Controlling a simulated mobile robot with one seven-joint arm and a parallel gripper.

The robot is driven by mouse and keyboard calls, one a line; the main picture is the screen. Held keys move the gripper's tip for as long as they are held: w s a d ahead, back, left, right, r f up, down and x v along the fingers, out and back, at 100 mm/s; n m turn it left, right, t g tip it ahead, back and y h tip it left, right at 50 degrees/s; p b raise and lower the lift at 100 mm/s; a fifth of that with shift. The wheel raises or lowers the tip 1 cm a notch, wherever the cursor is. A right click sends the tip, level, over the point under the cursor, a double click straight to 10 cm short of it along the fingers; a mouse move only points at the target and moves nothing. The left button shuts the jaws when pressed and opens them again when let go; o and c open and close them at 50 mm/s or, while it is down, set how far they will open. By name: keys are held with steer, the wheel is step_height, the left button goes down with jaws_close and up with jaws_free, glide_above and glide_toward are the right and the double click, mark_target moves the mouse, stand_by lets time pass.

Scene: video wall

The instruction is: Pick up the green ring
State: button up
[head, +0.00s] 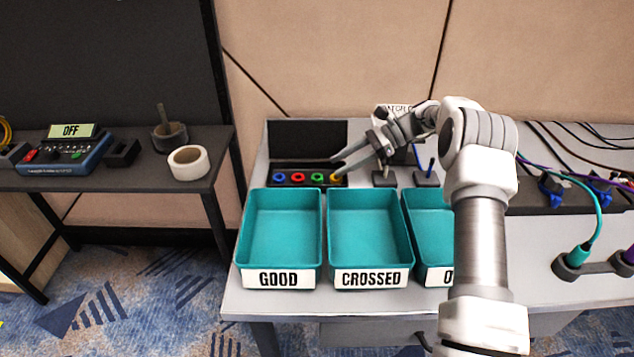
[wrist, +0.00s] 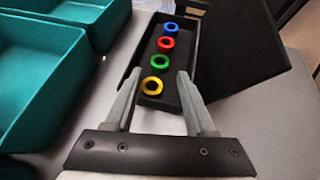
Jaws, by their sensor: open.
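The green ring (head: 317,178) lies in a black open box (head: 308,187) on the grey table, in a row with a blue, a red and a yellow ring. In the wrist view the green ring (wrist: 160,62) sits between the red and yellow rings. My gripper (head: 337,166) is open and empty at the right end of the box, close to the yellow ring. In the wrist view my gripper (wrist: 153,74) has its fingers spread wide, with the yellow ring (wrist: 154,86) showing between them and the green ring farther off.
Teal bins marked GOOD (head: 281,233) and CROSSED (head: 368,234) stand in front of the box, with a third bin (head: 427,228) partly behind my arm. The box's black lid (wrist: 237,50) stands up behind it. Cables lie at the right.

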mark_target(314, 179)
steer(key=b+x, duration=0.1)
steer(key=x, duration=0.4)
steer(key=shift+a+f, duration=0.1)
steer(key=shift+a, duration=0.15)
steer(key=shift+c, duration=0.2)
jaws_close()
